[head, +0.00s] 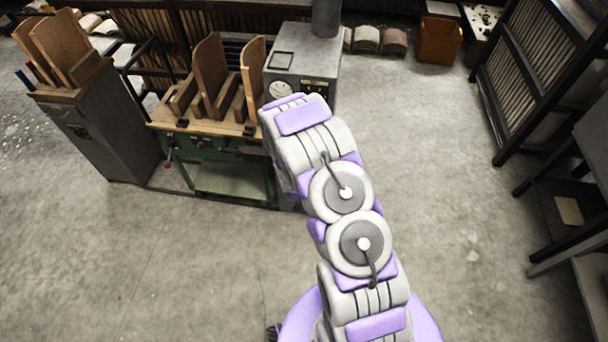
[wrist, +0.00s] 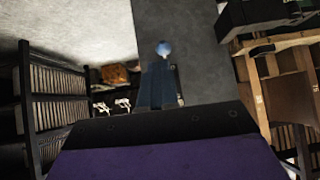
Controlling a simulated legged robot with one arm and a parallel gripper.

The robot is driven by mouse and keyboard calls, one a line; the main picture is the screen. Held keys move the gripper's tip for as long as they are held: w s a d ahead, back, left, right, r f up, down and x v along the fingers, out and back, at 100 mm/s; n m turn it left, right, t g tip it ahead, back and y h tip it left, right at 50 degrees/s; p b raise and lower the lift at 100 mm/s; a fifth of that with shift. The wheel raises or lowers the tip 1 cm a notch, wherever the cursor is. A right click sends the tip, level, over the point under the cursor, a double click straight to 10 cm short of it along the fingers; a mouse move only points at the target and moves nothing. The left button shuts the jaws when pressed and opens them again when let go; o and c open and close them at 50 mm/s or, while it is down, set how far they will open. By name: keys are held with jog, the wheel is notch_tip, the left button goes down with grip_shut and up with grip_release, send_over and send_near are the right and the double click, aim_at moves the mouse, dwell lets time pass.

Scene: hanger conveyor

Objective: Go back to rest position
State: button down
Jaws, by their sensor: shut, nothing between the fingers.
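My gripper (wrist: 164,49) shows in the wrist view as a narrow, dark blue-grey shape with a pale blue tip. Its fingers are together and hold nothing. The dark and purple edge of my wrist fills the bottom of that view. In the head view my white and purple arm reaches forward from the bottom centre, toward the grey machine box. The fingers are hidden there behind the arm's far end.
A green workbench (head: 222,180) with upright wooden boards and a grey box (head: 305,62) with a dial stand close by the arm's far end. A grey cabinet (head: 105,130) is at left. Dark racks (head: 545,70) line the right. Floor (head: 470,200) between is clear.

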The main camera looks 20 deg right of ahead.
jog(key=s+a+r+n+g+y, duration=0.15)
jog(key=s+a+r, duration=0.25)
jog(key=r, duration=0.4)
jog(key=s+a+r+n+g+y, duration=0.1)
jog(key=s+a+r+g, duration=0.1)
jog(key=s+a+r, duration=0.35)
jog(key=s+a+r+n+g+y, duration=0.1)
jog(key=s+a+r, duration=0.15)
jog(key=r, duration=0.75)
jog(key=s+r+n+g, duration=0.1)
jog(key=s+r, duration=0.3)
jog(key=s, duration=0.5)
jog(key=s+a+r+n+g, duration=0.1)
jog(key=s+r, duration=0.3)
jog(key=s, duration=0.5)
jog(key=s+a+r+n+g, duration=0.1)
jog(key=s+r+g, duration=0.2)
jog(key=s, duration=0.6)
jog(key=shift+s+r+y, duration=0.15)
jog(key=shift+r+y, duration=0.3)
jog(key=shift+r, duration=0.45)
